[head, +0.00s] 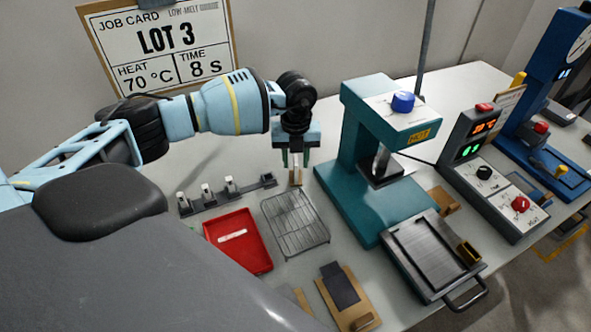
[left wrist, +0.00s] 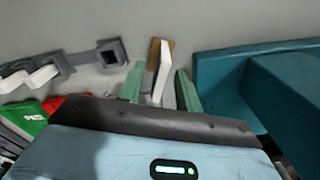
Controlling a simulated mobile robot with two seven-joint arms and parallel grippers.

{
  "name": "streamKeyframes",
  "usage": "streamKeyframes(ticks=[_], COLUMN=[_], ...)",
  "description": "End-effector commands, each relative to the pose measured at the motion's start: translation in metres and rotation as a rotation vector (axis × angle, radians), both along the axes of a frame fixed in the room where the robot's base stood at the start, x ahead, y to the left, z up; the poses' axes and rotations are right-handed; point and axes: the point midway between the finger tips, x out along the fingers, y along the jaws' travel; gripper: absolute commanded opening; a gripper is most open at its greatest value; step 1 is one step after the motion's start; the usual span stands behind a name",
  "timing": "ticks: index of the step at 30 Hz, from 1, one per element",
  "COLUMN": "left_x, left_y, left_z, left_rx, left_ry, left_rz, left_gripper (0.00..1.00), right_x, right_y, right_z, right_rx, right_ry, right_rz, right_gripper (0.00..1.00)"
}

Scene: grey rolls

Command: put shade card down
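A thin white piece with a tan strip, which looks like the shade card (head: 296,174), stands upright by the back end of the wire rack. It also shows in the left wrist view (left wrist: 161,72). My left gripper (head: 296,160) points down over it. My right gripper is not in view.
The wire rack (head: 297,225) lies beside a red tray (head: 250,256) and a grey bar with white-topped pegs (head: 213,199). A teal press (head: 350,190) stands close on the right. A green PASS piece (left wrist: 22,117) shows left.

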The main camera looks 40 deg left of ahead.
Motion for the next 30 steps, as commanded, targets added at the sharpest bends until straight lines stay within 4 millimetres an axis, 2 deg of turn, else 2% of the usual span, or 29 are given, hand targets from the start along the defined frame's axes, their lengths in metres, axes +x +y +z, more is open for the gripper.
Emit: streamKeyframes(ticks=[3,6,14,22,30], left_x=[-0.001,-0.001,-0.001,-0.001,0.000], left_y=[-0.001,0.000,0.000,-0.001,-0.001], left_z=[-0.016,-0.024,-0.026,-0.026,-0.025], left_rx=[0.000,0.000,0.001,0.000,0.000], left_ry=[0.001,0.000,-0.001,-0.001,-0.001], left_rz=[0.001,0.001,0.000,0.000,0.000], left_gripper=[0.35,0.35,0.35,0.01,0.00], right_x=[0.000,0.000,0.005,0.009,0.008], right_y=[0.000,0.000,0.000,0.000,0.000], right_z=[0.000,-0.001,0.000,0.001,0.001], right_rx=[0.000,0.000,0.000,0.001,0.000], right_ry=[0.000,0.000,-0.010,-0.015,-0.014], right_rz=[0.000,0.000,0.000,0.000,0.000], right_gripper=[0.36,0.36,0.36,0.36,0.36])
